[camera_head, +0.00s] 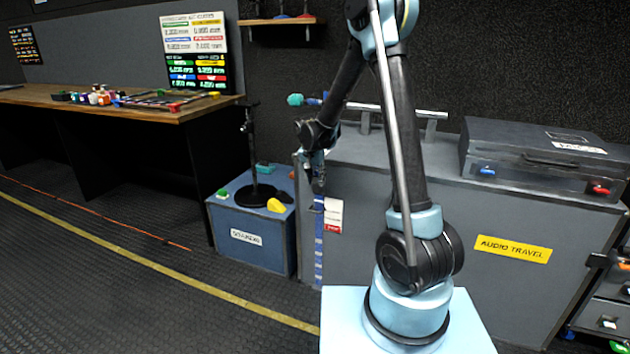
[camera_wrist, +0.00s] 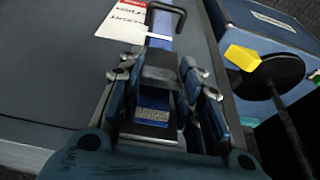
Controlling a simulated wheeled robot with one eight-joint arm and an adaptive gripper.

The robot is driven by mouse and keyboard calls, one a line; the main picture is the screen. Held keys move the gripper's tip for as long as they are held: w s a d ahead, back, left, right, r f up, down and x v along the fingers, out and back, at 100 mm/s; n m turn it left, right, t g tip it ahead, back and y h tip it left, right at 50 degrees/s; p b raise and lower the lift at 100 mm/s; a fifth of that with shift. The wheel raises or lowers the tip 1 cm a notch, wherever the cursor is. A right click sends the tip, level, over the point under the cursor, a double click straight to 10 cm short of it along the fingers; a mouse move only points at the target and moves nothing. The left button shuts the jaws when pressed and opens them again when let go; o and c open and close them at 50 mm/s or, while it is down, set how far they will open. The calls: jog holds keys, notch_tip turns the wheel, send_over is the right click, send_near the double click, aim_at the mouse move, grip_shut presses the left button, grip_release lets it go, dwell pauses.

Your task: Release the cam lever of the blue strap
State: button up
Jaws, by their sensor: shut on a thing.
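The blue strap (camera_head: 319,245) runs down the left end of the grey case marked AUDIO TRAVEL in the head view. In the wrist view the blue strap (camera_wrist: 161,28) passes beneath a dark bracket and between my fingers. A metal cam lever (camera_wrist: 160,78) sits on the strap between the fingers, with a grey patterned plate (camera_wrist: 152,113) nearer the palm. My gripper (camera_wrist: 160,82) is shut on the cam lever, one finger on each side. In the head view my gripper (camera_head: 318,180) is at the strap's upper part; its fingertips are too small to make out.
The grey case (camera_head: 440,215) carries a smaller dark case (camera_head: 540,155) and a rail. A blue box (camera_head: 250,240) with a black stand and a yellow piece (camera_head: 276,205) is close at left. A red-and-white tag (camera_wrist: 122,20) lies beside the strap. Floor at left is open.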

jog(key=o, duration=1.1)
jog(key=shift+c, duration=0.2)
jog(key=shift+r, duration=0.2)
jog(key=v, duration=1.1)
jog(key=shift+r, duration=0.3)
